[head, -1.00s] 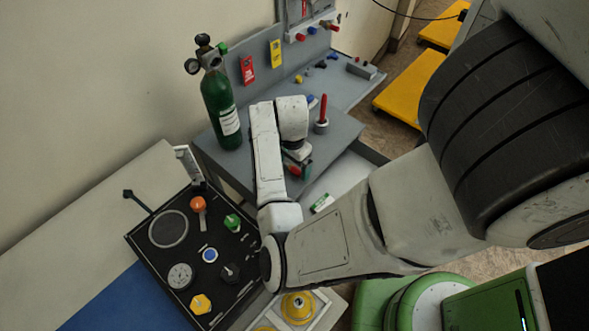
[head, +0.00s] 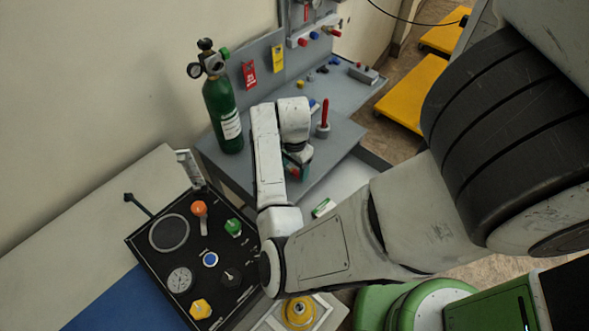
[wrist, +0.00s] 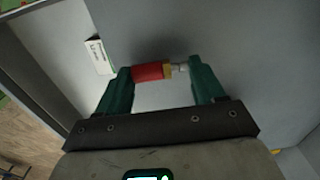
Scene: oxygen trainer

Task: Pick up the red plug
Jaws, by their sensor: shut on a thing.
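The red plug (wrist: 148,72) has a red body, a brass-coloured collar and a silvery tip. In the wrist view it lies sideways between the two green fingertips of my gripper (wrist: 160,73). The gripper is shut on it, with one finger at the red end and the other at the silvery tip. In the head view my gripper (head: 297,168) is over the near edge of the grey bench, and my wrist mostly hides the plug. A grey surface shows behind the plug; I cannot tell the gap between them.
A green gas bottle (head: 222,108) stands left of my arm on the grey bench (head: 342,133). A red peg (head: 324,115) stands upright to the right. A black control panel (head: 155,265) lies front left. A small white-and-green box (head: 323,208) lies below my gripper.

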